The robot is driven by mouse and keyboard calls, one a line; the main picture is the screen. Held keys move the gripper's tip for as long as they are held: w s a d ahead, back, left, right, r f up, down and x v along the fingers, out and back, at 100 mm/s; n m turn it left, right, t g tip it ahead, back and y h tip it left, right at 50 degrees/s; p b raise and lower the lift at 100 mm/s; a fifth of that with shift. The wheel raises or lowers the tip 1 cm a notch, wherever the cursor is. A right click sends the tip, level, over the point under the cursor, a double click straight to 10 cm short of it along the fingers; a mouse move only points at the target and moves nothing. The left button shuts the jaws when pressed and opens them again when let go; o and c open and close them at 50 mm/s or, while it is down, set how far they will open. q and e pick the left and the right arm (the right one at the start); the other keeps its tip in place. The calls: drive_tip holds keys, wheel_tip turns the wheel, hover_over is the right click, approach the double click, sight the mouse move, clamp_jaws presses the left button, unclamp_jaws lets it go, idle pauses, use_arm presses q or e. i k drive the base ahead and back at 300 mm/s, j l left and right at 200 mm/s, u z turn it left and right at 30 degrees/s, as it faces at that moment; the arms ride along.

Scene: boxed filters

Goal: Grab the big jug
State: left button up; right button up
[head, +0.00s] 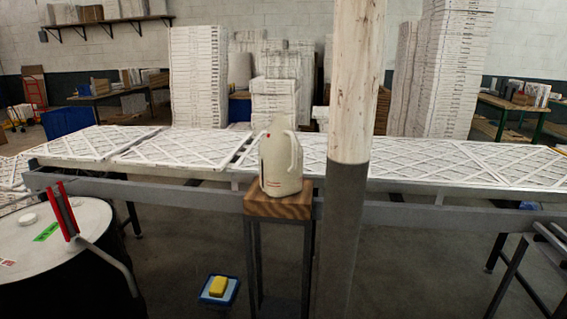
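The big jug (281,168) is cream-coloured with a narrow top and a small red mark near its upper left. It stands upright on a small wooden-topped stand (278,207) in the middle of the head view. A pale curved part, perhaps its handle, shows at its upper right. Neither of my grippers can be made out in the head view, and nothing is seen touching the jug.
A long metal-framed table (430,210) with white lattice filter panels runs close behind the jug. A thick post (345,215) stands just right of it. A drum (95,225) with a red-handled object is at left. A yellow sponge-like block (218,286) lies on a blue tray below.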

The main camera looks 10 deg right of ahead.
sight(281, 154)
drive_tip(key=i+j+z, duration=0.1)
drive_tip(key=i+j, duration=0.2)
drive_tip(key=i, duration=0.25)
drive_tip(key=i+j+z, duration=0.1)
drive_tip(key=i+j, duration=0.3)
drive_tip(key=i, duration=0.1)
